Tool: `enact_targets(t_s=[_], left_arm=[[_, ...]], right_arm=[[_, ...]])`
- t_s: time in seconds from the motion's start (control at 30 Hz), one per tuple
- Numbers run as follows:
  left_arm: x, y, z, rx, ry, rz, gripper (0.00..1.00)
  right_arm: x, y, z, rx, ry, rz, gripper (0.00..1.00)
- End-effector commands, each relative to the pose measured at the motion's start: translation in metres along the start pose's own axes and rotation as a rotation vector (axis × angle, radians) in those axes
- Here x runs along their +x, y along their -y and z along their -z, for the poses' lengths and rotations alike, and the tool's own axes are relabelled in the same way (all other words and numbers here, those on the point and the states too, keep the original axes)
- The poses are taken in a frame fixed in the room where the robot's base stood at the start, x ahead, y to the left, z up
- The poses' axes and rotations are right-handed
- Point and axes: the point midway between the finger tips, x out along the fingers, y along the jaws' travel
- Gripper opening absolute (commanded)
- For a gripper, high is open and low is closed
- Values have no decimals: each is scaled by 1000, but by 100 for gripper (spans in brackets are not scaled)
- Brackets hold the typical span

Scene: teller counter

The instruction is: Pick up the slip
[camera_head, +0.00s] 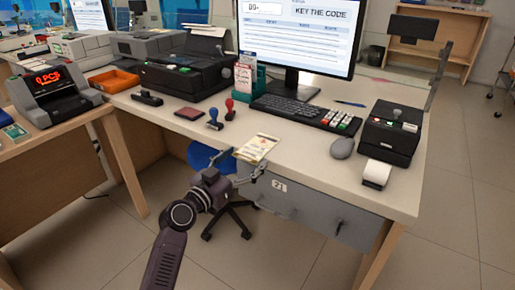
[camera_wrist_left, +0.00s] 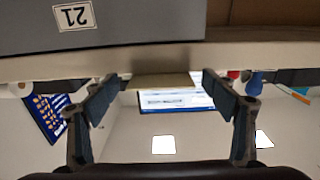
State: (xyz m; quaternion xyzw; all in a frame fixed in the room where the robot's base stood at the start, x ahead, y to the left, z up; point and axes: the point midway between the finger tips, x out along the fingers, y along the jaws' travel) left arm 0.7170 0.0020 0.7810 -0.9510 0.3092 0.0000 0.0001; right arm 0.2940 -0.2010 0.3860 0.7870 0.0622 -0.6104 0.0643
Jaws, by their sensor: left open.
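The slip (camera_head: 258,147) is a cream paper with printing, lying at the front edge of the counter. In the left wrist view the slip (camera_wrist_left: 163,81) shows as a thin tan piece sticking out past the counter edge, between the two fingers. My left gripper (camera_head: 246,162) is open in front of the edge, one finger on each side of the slip's near end. In the left wrist view both fingers of the gripper (camera_wrist_left: 160,90) stand apart, with no visible grip on the slip. My right gripper is not in view.
The counter (camera_head: 290,160) carries a keyboard (camera_head: 285,110), a mouse (camera_head: 342,148), a small printer (camera_head: 388,135) and two stamps (camera_head: 214,120). A grey drawer unit (camera_head: 325,212) numbered 21 hangs below the edge. A blue stool (camera_head: 205,155) stands underneath, behind the gripper.

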Motion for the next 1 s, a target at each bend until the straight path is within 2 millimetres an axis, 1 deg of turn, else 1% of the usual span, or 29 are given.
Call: enact_targets(t_s=[0.17,0.43,0.8,1.0], left_arm=[[0,0,0,0,0,1,78],[0,0,0,0,0,1,50],[0,0,0,0,0,1,49],[0,0,8,1,0,1,49]], right_arm=[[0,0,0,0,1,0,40],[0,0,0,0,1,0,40],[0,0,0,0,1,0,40],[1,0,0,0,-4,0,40]])
